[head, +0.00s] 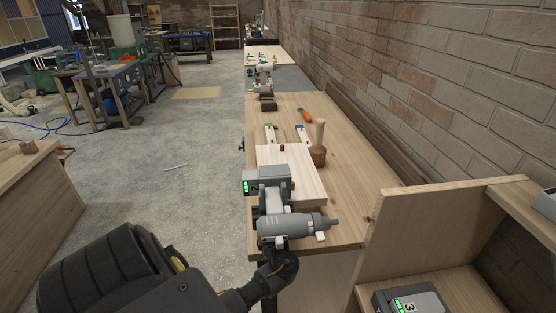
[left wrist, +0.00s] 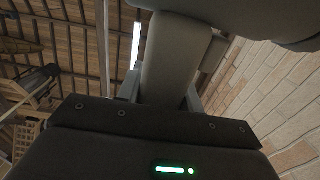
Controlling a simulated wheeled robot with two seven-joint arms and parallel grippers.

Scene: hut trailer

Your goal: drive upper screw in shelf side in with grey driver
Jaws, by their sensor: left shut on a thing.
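My left gripper (head: 272,201) is shut on the grey driver (head: 290,225) by its handle and holds it over the near end of the bench. The driver lies level, its bit end pointing right. The driver's handle also shows between the fingers in the left wrist view (left wrist: 170,65). The shelf side (head: 408,232) is an upright pale wooden panel to the right of the driver. A small dark screw (head: 371,218) shows at its left edge, nearly level with the bit and a short gap away. A lower screw cannot be made out. My right gripper is out of view.
The wooden bench (head: 350,190) bears a pale board (head: 300,165), a wooden mallet (head: 318,150) and an orange-handled tool (head: 304,116). A battery unit marked 3 (head: 408,301) lies on the shelf at lower right. A brick wall (head: 450,90) bounds the right; open floor lies left.

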